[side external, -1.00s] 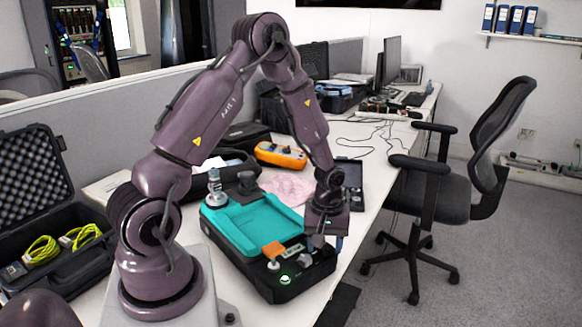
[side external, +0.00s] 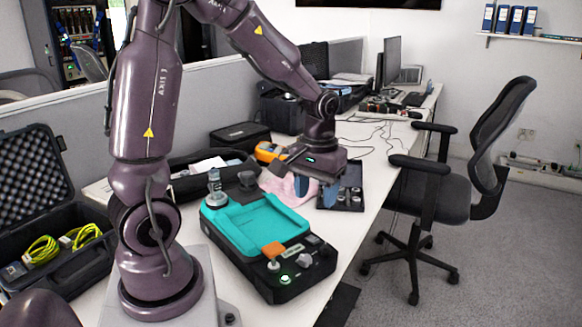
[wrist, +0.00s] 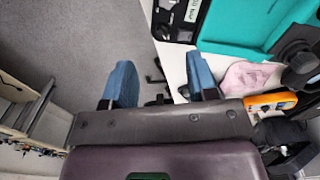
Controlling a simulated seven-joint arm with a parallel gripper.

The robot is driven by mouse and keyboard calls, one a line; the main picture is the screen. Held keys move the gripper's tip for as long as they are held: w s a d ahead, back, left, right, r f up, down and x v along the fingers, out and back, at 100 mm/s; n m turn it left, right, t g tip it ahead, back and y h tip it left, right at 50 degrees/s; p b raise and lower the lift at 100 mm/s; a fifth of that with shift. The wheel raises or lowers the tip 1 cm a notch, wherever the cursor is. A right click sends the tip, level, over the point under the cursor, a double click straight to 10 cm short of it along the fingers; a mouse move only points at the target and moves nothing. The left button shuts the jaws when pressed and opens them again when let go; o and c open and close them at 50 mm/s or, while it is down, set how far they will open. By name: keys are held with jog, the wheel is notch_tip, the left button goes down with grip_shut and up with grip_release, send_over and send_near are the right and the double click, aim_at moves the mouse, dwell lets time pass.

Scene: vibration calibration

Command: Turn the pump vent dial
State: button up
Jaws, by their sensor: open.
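The calibration unit (side external: 232,243) is a black box with a teal recessed top, lying on the white table. Its front panel carries an orange lever (side external: 274,250), a grey knob (side external: 304,260) and a green-lit button (side external: 285,279). At its back stand a silver fitting (side external: 214,182) and a black round knob (side external: 247,180). I cannot tell which of these is the vent dial. The teal top (wrist: 245,25) and black knob (wrist: 298,62) also show in the wrist view. My gripper (side external: 316,190) is open and empty, above the table behind and right of the unit, with blue fingers apart.
A pink cloth (side external: 276,184) lies behind the unit, with an orange meter (side external: 266,152) beyond it. An open dark case (side external: 351,190) is near my gripper. An open case with yellow cables (side external: 75,238) is at left. A chair (side external: 440,190) stands at right.

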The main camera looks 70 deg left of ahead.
jog(key=s+d+r+m+t, duration=0.3)
jog(key=s+d+r+m, duration=0.4)
jog(key=d+r, duration=0.1)
jog(key=shift+s+d+r+t+y, duration=0.15)
jog(key=shift+r+t+y, duration=0.2)
jog(key=shift+r, duration=0.45)
jog(key=s+d+r+t, duration=0.1)
jog(key=d+r+m+t, duration=0.1)
jog(key=r, duration=0.1)
jog(key=shift+s+d, duration=0.2)
jog(key=shift+s, duration=0.2)
